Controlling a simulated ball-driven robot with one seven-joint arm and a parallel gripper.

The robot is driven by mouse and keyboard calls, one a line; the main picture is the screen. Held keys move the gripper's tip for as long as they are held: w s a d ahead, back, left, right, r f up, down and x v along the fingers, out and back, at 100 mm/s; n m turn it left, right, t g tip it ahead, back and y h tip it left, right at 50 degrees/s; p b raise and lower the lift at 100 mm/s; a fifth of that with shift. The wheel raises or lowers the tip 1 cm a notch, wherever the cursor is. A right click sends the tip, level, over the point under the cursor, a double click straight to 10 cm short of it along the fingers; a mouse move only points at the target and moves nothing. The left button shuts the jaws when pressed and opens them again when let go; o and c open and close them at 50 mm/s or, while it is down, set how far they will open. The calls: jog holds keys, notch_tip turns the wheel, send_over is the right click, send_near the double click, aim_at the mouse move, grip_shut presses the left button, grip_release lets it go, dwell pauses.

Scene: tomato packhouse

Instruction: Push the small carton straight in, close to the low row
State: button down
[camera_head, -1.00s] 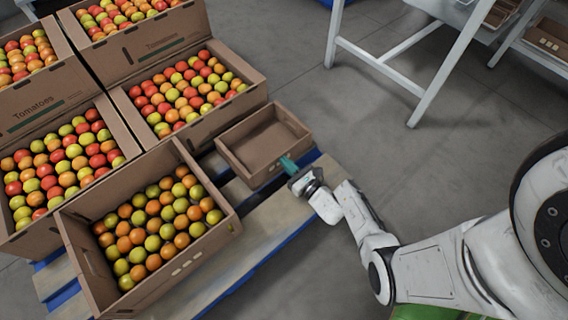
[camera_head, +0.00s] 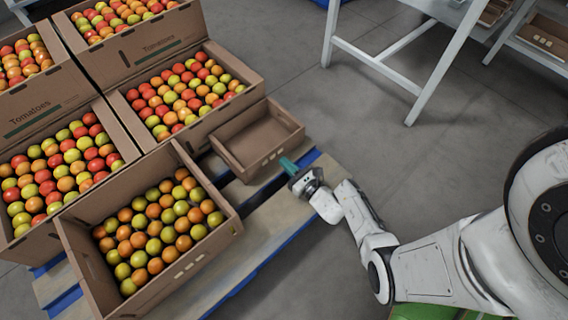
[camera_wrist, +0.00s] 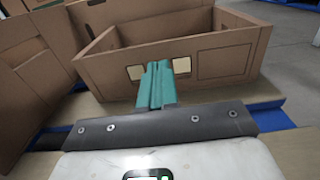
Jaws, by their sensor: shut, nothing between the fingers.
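The small carton (camera_head: 262,138) is an empty, open brown box on the pallet, in the upper middle of the head view. It sits close beside the low row's tomato carton (camera_head: 215,113); I cannot tell whether they touch. In the wrist view the small carton (camera_wrist: 226,57) shows its near wall with pale patches. My gripper (camera_head: 288,164) is shut and empty, its teal fingers at the carton's near wall. In the wrist view the fingers (camera_wrist: 158,76) point at that wall; contact is hard to tell.
A front carton (camera_head: 230,225) of orange and green tomatoes stands left of my gripper on the wooden pallet (camera_head: 262,232). Taller stacked cartons (camera_head: 150,50) stand behind. A white-legged table (camera_head: 437,75) is at the upper right. Grey floor between is clear.

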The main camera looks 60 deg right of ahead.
jog(key=p+v, duration=0.2)
jog(key=v, duration=0.8)
jog(key=shift+s+p, duration=0.3)
jog(key=shift+s, duration=0.05)
